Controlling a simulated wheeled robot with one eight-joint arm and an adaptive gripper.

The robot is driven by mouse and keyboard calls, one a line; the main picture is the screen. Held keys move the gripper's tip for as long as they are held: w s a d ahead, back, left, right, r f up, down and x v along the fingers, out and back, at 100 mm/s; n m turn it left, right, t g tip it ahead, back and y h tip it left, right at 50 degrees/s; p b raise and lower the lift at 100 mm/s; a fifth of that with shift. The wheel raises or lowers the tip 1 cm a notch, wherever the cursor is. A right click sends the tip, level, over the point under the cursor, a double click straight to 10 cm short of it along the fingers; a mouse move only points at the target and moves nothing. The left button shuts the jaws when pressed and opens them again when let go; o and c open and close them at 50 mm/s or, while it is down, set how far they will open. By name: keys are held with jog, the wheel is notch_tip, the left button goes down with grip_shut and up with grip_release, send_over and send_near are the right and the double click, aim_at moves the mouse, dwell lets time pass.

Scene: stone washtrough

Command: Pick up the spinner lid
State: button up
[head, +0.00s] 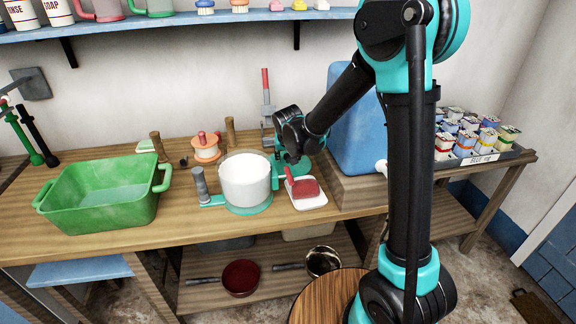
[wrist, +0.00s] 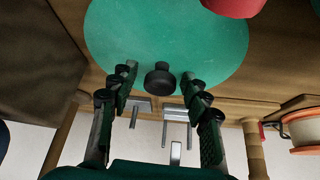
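The spinner lid is a flat teal disc (wrist: 165,35) with a black round knob (wrist: 160,80) in the wrist view. In the head view the lid (head: 293,170) is mostly hidden behind my wrist and the red block. My gripper (wrist: 159,76) is open, with its two fingers on either side of the knob. A gap shows between each finger and the knob, so it holds nothing. The spinner's white bowl (head: 245,180) in a teal base stands left of the lid on the bench, with a grey-handled part at its left.
A red block (head: 304,188) on a white dish lies in front of the lid. A blue box (head: 352,125) stands to its right. An orange spool-like item (head: 206,151) and a green basin (head: 101,195) are to the left. Pegs and a red-handled tool stand by the wall.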

grip_shut()
jog(key=shift+r, duration=0.1)
